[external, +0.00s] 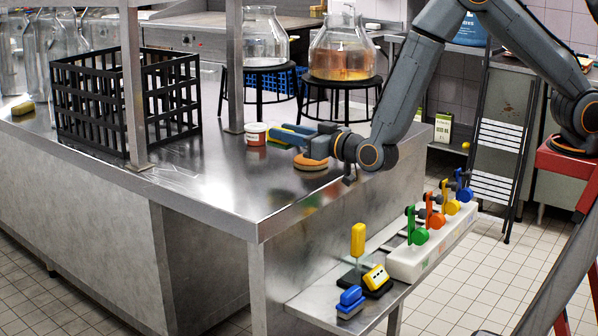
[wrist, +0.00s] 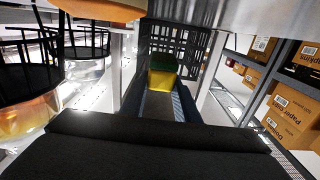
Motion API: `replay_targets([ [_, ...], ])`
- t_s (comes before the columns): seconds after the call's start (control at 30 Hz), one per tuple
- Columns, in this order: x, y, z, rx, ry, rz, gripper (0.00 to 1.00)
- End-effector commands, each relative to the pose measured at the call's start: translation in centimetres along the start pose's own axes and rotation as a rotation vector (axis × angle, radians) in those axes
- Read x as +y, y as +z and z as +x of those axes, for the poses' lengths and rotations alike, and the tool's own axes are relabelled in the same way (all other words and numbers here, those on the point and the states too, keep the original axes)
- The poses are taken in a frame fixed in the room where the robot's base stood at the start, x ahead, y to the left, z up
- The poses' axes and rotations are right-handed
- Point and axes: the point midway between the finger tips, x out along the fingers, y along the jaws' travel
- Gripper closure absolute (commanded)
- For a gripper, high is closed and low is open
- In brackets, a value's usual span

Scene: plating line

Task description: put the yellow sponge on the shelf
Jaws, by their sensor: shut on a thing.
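My gripper (external: 281,134) is low over the steel counter in the external view, its blue-lined fingers reaching left. It is shut on a yellow sponge with a green side, partly hidden by the fingers there. In the wrist view the yellow sponge (wrist: 162,81) shows at the far end between the fingers. A low steel shelf (external: 312,304) runs along the counter's front side in the external view. I cannot tell whether the sponge touches the counter.
A red and white tub (external: 256,138) stands just beyond my fingers. An orange-brown disc (external: 311,163) lies below my gripper. A black crate (external: 92,105) and another yellow block (external: 23,108) are at left.

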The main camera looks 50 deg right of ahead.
Motion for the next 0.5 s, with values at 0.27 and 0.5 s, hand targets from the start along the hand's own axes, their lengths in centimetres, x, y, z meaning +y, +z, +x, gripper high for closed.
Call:
replay_targets([
  [0.27, -0.1, -3.4, 0.0, 0.002, -0.003, 0.001, 0.96],
  [0.5, -1.1, -7.6, -1.4, 0.003, -0.075, 0.003, 0.96],
])
